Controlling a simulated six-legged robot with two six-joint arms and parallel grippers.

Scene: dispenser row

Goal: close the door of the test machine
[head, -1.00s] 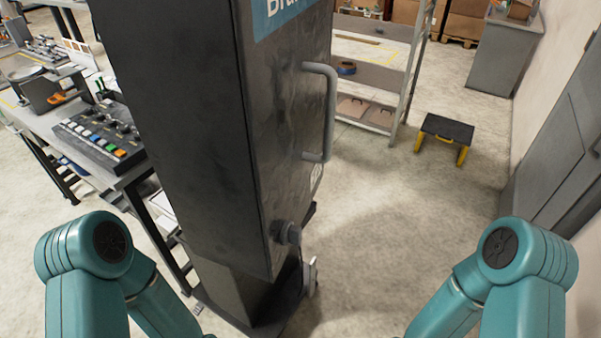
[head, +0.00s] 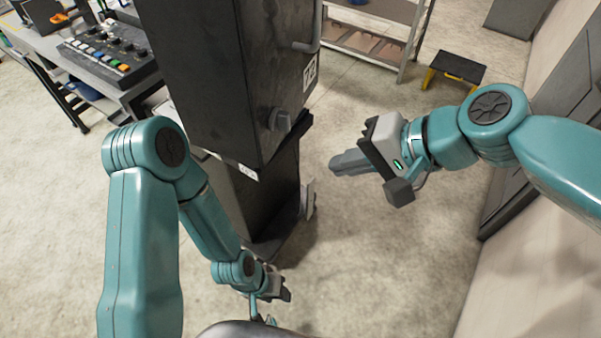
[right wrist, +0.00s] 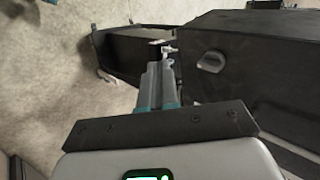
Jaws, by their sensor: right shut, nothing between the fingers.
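The test machine (head: 215,75) is a tall dark grey cabinet in the centre of the head view. I cannot tell how far the door stands open. My right gripper (head: 335,165) is shut and empty, apart from the machine, to the right of its lower part. In the right wrist view its fingers (right wrist: 158,72) point toward the dark machine, with the knob (right wrist: 211,61) to their right. My left gripper (head: 284,290) is low in front of the machine, small and partly hidden.
A workbench with a button panel (head: 108,52) stands to the left. Shelves (head: 370,42) and a black and yellow step stool (head: 455,68) are behind at the right. A wall with a grey door (head: 560,110) bounds the right. Bare floor lies between.

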